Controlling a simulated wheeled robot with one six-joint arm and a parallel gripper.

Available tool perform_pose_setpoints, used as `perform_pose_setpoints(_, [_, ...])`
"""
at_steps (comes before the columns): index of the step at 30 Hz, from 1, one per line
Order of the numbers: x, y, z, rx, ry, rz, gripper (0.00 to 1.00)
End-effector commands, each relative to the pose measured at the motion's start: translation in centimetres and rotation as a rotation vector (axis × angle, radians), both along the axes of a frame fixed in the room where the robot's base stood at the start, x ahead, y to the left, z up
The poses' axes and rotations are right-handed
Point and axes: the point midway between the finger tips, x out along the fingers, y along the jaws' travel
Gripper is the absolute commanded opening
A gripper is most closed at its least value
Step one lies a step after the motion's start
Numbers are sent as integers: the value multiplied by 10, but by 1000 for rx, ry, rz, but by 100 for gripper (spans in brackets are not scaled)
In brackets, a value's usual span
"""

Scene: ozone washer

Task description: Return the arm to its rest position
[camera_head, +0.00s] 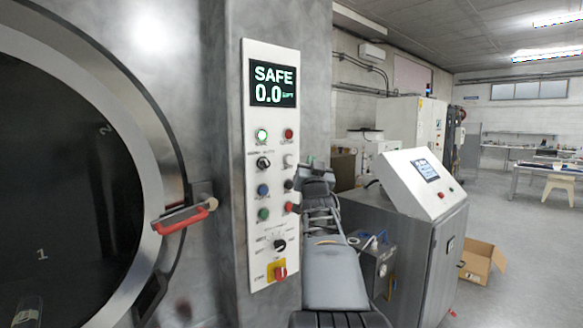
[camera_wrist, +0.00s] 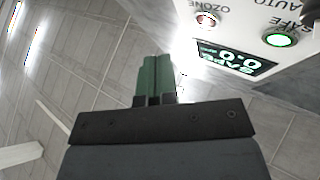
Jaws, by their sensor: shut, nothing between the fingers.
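My gripper (camera_wrist: 155,58) shows in the wrist view as two green fingers pressed together, with nothing between them. In the head view my arm is raised in front of the right side of the control panel (camera_head: 252,135); the fingertips are hard to make out there. The panel's lit display (camera_head: 273,83) reads SAFE 0.0, and a green lamp (camera_head: 262,135) glows below it. The panel also shows in the wrist view, upside down, with its display (camera_wrist: 236,60) to the right of my fingers. The fingers look apart from the panel.
A round washer door (camera_head: 122,95) with dark glass and a red handle (camera_head: 186,219) fills the left. A metal cabinet (camera_head: 432,260) with a sloped screen console stands right of my arm. An open cardboard box (camera_head: 483,262) lies on the floor; open floor extends at right.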

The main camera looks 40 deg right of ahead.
Motion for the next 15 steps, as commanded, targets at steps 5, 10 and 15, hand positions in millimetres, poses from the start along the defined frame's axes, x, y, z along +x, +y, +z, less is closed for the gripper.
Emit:
perform_pose_setpoints(5, [-8,1,0,-1,0,-2,0])
perform_pose_setpoints(10, [-8,1,0,0,0,-1,0])
perform_pose_setpoints(15, [-8,1,0,-1,1,0,0])
